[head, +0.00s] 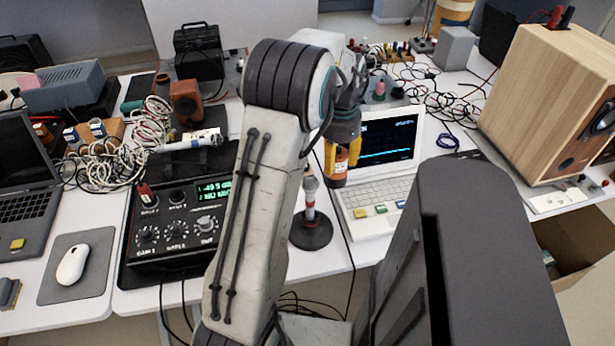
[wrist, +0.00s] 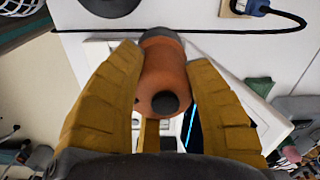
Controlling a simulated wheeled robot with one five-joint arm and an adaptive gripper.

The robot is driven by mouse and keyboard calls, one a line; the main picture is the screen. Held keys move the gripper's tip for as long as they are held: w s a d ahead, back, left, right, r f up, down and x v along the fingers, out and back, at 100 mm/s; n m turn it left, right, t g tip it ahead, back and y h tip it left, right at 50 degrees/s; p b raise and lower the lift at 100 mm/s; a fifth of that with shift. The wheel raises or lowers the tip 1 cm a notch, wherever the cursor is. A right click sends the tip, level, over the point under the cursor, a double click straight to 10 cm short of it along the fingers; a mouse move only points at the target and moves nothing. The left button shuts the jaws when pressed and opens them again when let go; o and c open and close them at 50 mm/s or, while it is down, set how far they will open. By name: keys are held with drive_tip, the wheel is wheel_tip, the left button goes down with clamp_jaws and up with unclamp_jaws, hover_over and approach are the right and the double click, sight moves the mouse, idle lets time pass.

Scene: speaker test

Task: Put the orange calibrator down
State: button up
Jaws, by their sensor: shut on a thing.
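The orange calibrator (head: 336,166) is a short orange cylinder with a pale label and a dark end. My gripper (head: 347,148) has yellow fingers and is shut on it. In the head view it hangs in front of the left part of the white laptop (head: 376,205); its height above the table is hard to tell.
A microphone-like piece on a round black base (head: 311,231) stands left of the laptop. A black device with knobs (head: 176,225) is further left. A wooden speaker (head: 545,100) stands at right. Cables (head: 452,105) clutter the back. Some white table shows around the black base.

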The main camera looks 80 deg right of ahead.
drive_tip(key=w+f+p, duration=0.1)
drive_tip(key=w+f, duration=0.1)
drive_tip(key=w+d+f+p, duration=0.1)
drive_tip(key=w+f+p, duration=0.2)
drive_tip(key=w+f, duration=0.2)
drive_tip(key=shift+d, duration=0.25)
drive_tip(key=shift+f+p, duration=0.45)
drive_tip(key=shift+f, duration=0.2)
drive_tip(key=shift+f, duration=0.2)
drive_tip(key=o, duration=1.2)
drive_tip(key=shift+r, duration=0.15)
